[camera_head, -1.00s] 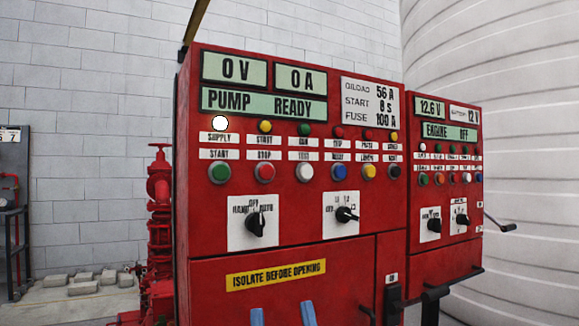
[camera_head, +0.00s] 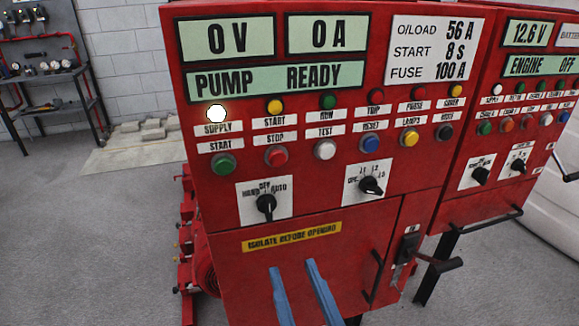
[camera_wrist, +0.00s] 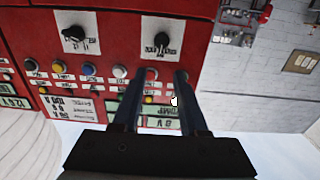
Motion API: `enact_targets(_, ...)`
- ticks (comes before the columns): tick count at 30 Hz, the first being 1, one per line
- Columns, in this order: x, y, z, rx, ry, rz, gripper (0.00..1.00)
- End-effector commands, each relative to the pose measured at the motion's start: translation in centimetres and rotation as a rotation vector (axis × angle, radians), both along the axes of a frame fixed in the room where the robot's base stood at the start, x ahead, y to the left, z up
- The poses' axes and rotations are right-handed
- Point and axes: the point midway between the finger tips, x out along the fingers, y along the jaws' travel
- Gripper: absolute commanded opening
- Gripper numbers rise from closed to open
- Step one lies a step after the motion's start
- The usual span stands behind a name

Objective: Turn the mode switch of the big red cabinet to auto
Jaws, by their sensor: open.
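The big red cabinet (camera_head: 225,240) fills the middle of the head view, its panel facing me. Its mode switch (camera_head: 266,207) is a black knob on a white plate marked HAND, OFF and AUTO. The handle looks roughly upright under OFF; its pointing end is unclear. The wrist view shows the panel upside down, with the mode switch (camera_wrist: 162,43) just beyond the fingertips. My gripper (camera_head: 293,264) shows as two blue fingers, open and empty, below the switch in the head view. In the wrist view my gripper (camera_wrist: 153,73) is also open, apart from the switch.
A second selector knob (camera_head: 370,186) sits right of the mode switch. Pushbuttons run above it, including a green one (camera_head: 223,164). A smaller red cabinet (camera_head: 470,205) adjoins on the right, and a handle (camera_head: 437,262) sticks out between them. Floor is clear at left.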

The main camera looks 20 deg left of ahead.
Motion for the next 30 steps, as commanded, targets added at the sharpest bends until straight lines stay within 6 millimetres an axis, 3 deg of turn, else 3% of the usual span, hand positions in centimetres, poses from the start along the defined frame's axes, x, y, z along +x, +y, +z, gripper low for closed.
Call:
enact_targets(7,0.8,0.9,0.4,0.005,0.007,0.013,0.42)
enact_targets(21,8.4,6.1,0.5,0.001,0.006,0.012,0.42)
enact_targets(30,10.4,7.4,0.2,0.003,0.007,0.009,0.42)
